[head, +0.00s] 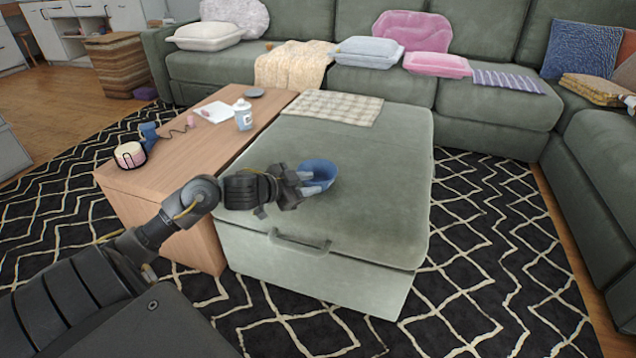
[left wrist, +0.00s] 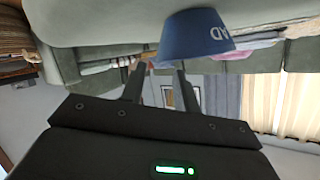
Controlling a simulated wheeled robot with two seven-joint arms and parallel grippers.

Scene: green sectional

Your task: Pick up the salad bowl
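The salad bowl (head: 322,172) is small and blue and stands on the green ottoman (head: 385,190), near its left side. In the left wrist view, which is upside down, the bowl (left wrist: 193,36) shows part of its white lettering. My left gripper (head: 308,182) is at the bowl's near left side. In the left wrist view its two fingers (left wrist: 158,70) are spread apart, with the bowl's rim close to the tips and partly across the gap. I cannot tell whether they touch it. My right gripper is not in view.
A wooden side table (head: 190,150) adjoins the ottoman's left side, carrying a white bottle (head: 243,115), a paper and a blue item. A checked cloth (head: 333,107) lies on the ottoman's far end. The green sectional (head: 495,100) surrounds the back and right. The ottoman's right part is clear.

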